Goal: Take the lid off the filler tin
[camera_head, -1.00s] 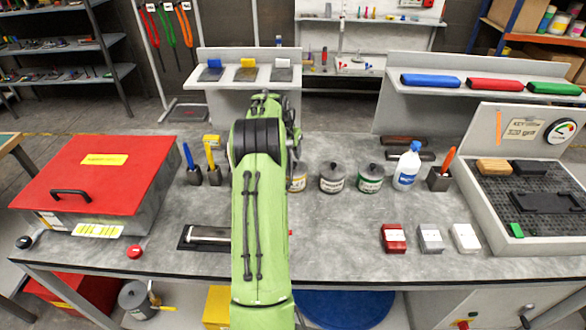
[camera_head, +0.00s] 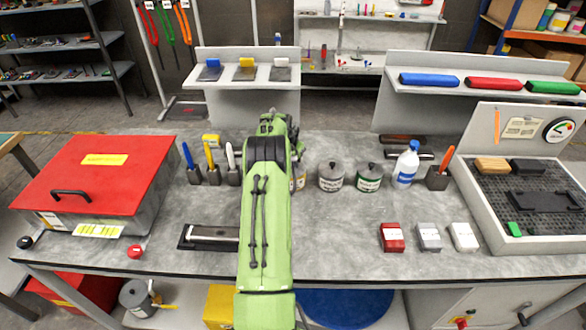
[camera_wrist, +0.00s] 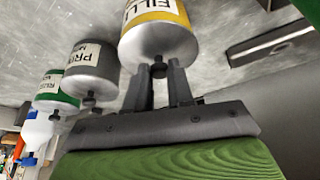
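The filler tin (camera_wrist: 155,30) has a yellow band and a grey lid with a small dark knob (camera_wrist: 158,68). In the wrist view it appears upside down at the top. In the head view the filler tin (camera_head: 300,177) is mostly hidden behind my arm; only its right edge shows. My gripper (camera_wrist: 159,70) is open, with a fingertip on each side of the lid knob. The gap to the knob is small, and I cannot tell whether a finger touches it. The lid sits on the tin. In the head view my arm hides the gripper.
The primer tin (camera_head: 331,177) and a green-banded tin (camera_head: 369,178) stand close to the right of the filler tin, then a white bottle (camera_head: 406,166). Tool holders (camera_head: 213,174) stand to the left.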

